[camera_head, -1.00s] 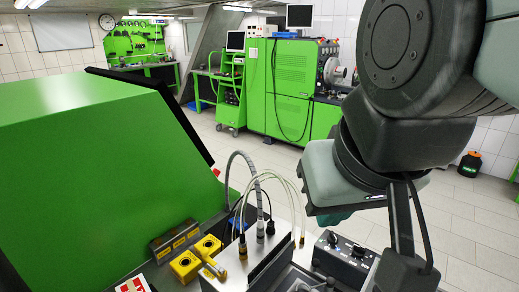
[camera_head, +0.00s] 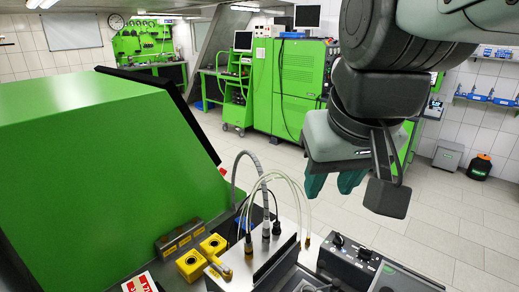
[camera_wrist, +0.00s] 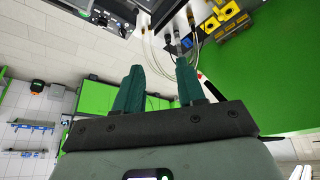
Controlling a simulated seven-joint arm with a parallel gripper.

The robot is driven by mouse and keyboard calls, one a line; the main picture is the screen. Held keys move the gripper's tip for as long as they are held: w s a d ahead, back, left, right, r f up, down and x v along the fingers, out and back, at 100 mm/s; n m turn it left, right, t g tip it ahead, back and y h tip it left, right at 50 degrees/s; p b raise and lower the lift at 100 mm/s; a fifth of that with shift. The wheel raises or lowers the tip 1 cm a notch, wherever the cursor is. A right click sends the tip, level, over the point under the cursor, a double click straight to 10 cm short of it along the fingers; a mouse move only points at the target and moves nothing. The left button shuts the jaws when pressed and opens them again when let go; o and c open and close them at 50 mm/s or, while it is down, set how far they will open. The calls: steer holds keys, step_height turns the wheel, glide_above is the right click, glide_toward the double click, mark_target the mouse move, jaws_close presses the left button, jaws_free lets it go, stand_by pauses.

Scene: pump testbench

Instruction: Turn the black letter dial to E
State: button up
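A dark control panel (camera_head: 358,262) stands at the lower middle right of the head view. It carries a black knob (camera_head: 338,241) and another dark knob (camera_head: 365,254); their letters are too small to read, so I cannot tell which is the letter dial or where it points. My gripper (camera_head: 333,184) hangs above and behind the panel in the picture, apart from it, with teal fingers pointing down. In the wrist view my gripper (camera_wrist: 159,68) shows two separated fingers with nothing between them.
A metal block (camera_head: 250,268) with several hoses stands left of the panel, beside yellow fittings (camera_head: 190,264). A large green cabinet (camera_head: 100,160) fills the left. A green test machine (camera_head: 290,85) stands farther back, across open tiled floor (camera_head: 440,215).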

steer(key=w+d+f+g, duration=0.2)
steer(key=w+d+f, duration=0.1)
steer(key=w, duration=0.8)
steer(key=g, duration=0.3)
glide_above(340, 236)
step_height(340, 236, down, 22)
step_height(340, 236, down, 10)
steer(key=shift+f, duration=0.15)
jaws_close()
